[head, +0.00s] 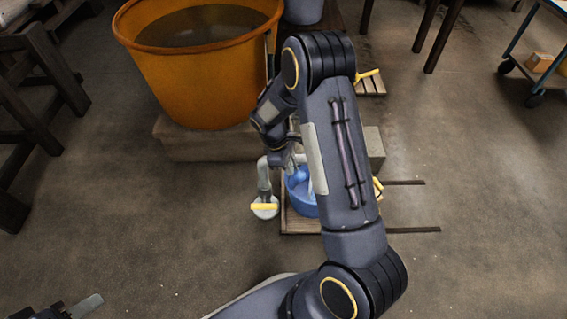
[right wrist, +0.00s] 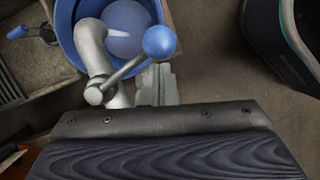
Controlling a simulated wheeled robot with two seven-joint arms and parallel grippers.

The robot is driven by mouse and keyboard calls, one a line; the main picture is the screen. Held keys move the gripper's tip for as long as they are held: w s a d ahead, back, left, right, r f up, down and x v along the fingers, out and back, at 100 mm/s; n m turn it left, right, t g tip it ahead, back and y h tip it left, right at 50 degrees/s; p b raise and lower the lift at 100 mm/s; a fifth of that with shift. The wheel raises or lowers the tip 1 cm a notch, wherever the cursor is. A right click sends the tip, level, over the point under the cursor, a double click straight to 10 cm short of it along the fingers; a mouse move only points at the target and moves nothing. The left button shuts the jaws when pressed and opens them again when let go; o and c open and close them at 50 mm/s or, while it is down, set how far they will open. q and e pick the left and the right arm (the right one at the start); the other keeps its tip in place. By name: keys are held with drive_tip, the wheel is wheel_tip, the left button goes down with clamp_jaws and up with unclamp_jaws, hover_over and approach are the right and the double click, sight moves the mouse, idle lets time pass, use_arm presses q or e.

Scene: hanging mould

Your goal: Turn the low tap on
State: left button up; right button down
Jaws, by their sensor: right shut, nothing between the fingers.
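The low tap is a grey bent pipe (head: 264,172) beside the blue bucket (head: 300,196), below the orange tub. In the right wrist view its pipe (right wrist: 92,45) curves over the bucket (right wrist: 66,32), and its lever ends in a blue ball (right wrist: 158,42). A pale streak runs from the spout into the bucket and looks like water. My right gripper (right wrist: 157,80) is shut and empty, its tips just below the ball; whether they touch the lever I cannot tell. My left gripper (head: 85,306) is partly cut off at the lower left.
The big orange tub (head: 200,75) with dark liquid stands on a block (head: 205,148). A yellow-barred pale round thing (head: 264,208) is left of the bucket. A wooden trestle (head: 30,110) stands left. My right arm hides part of the bucket's surroundings. The floor at right is mostly open.

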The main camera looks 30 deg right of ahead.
drive_tip(key=d+n, duration=0.1)
drive_tip(key=s+n+p, duration=0.1)
drive_tip(key=d+n, duration=0.1)
drive_tip(key=shift+s+d+r+n+t+h+p, duration=0.1)
drive_tip(key=shift+s+d+n+t+h+p, duration=0.1)
drive_tip(key=shift+d+n+t+h+p, duration=0.15)
drive_tip(key=w+d+n+t+p, duration=0.1)
drive_tip(key=d+n+t+p, duration=0.2)
drive_tip(key=n, duration=0.8)
drive_tip(key=shift+w+d+p, duration=0.35)
drive_tip(key=shift+d+p, duration=0.6)
drive_tip(key=shift+d, duration=1.35)
